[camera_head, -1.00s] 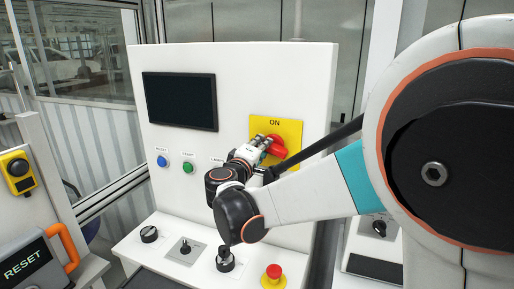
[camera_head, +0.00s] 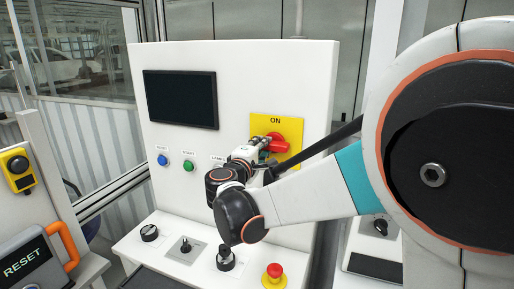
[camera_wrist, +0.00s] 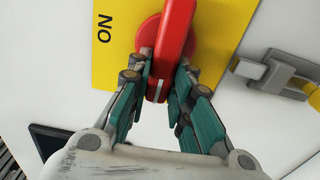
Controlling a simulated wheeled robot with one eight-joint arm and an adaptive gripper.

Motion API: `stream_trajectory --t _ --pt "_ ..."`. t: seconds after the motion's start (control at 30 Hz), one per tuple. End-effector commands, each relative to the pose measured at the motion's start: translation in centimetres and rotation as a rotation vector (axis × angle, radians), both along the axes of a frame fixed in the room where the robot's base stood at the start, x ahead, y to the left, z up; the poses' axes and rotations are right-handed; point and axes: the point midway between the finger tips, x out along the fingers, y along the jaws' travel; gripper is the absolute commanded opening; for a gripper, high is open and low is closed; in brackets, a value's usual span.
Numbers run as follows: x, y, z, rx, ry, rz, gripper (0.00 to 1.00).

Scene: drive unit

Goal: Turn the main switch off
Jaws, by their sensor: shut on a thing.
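The main switch is a red rotary handle (camera_head: 278,143) on a yellow plate (camera_head: 293,124) marked ON, on the white panel's right side. The wrist view shows the red handle (camera_wrist: 177,30) from close up, with its end between the fingers. My gripper (camera_head: 266,152) is at the handle from the lower left. In the wrist view its fingertips (camera_wrist: 163,78) are on both sides of the handle and shut on it. The ON mark lies to the left in that view, and the handle runs roughly across the plate. The fingers hide part of the handle in the head view.
A dark screen (camera_head: 180,100), a blue button (camera_head: 162,159) and a green button (camera_head: 187,165) are left of my gripper. Black knobs (camera_head: 226,259) and a red emergency stop (camera_head: 274,271) sit on the ledge below. A grey latch (camera_wrist: 280,75) stands near the plate.

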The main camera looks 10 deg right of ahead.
Motion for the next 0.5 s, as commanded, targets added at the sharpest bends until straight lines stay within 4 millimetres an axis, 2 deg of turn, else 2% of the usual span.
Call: stream_trajectory --t 0.1,0.13,0.2,0.5 --pt "-0.09 0.03 -0.17 0.002 0.001 0.001 0.00" --pt "-0.09 0.03 -0.17 0.002 0.001 0.001 0.27" --pt "-0.07 0.03 -0.16 0.002 0.001 0.001 0.40" --pt "-0.03 0.01 -0.07 0.001 0.000 0.000 0.40"
